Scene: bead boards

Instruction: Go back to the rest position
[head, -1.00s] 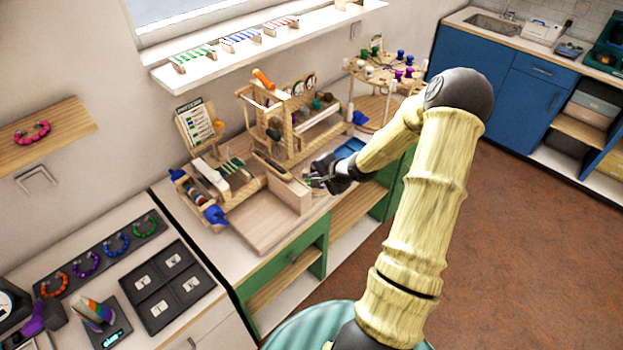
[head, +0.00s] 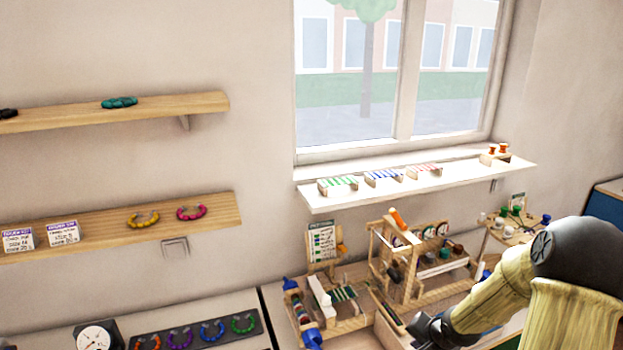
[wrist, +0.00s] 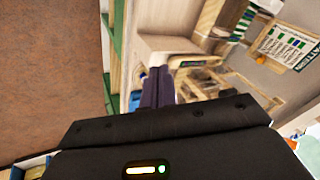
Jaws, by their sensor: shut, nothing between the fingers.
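My gripper (wrist: 158,86) shows in the wrist view with its two dark fingers together and nothing between them. In the head view my gripper (head: 428,328) is a dark shape at the lower right, at the end of my yellow arm, in front of the wooden workbench; its fingertips are hard to make out there. The bench's wooden rack (head: 398,262) stands just behind it, and I cannot tell the exact gap. In the wrist view the fingers point toward a pale wooden box-like piece.
Left of the rack are a card (head: 321,242) and a blue-ended bead tool (head: 299,310). A white window ledge (head: 450,181) holds bead boards above. Wall shelves (head: 120,232) carry bracelets. A dark tray (head: 195,331) of bracelets lies lower left. The brown floor (wrist: 50,80) is open.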

